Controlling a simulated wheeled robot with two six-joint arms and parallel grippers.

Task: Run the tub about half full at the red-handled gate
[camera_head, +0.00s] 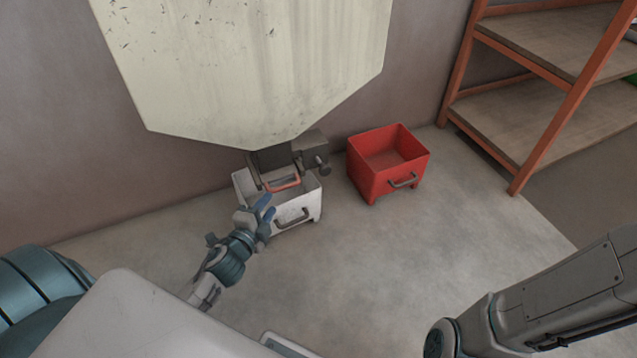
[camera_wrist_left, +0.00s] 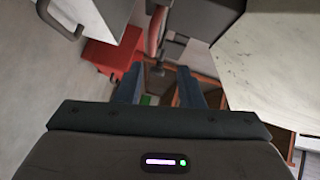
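A white tub (camera_head: 300,208) with a grey front handle stands on the floor under the pale hopper (camera_head: 260,60). The gate's red handle (camera_head: 284,186) hangs at the hopper's outlet, over the tub's open top. It also shows as a red bar in the left wrist view (camera_wrist_left: 155,28). My left gripper (camera_head: 269,207) is by the tub's left front, apart from the red handle. Its two blue fingers (camera_wrist_left: 160,87) are spread with nothing between them. The tub's inside is partly hidden by the gate, and I see no pellets in it. My right gripper is out of view.
A red tub (camera_head: 372,182) with a grey handle stands on the floor right of the white tub. A grey outlet block (camera_head: 310,150) sits beside the hopper's tip. An orange-framed shelf (camera_head: 545,70) stands at the right. The floor in front is clear.

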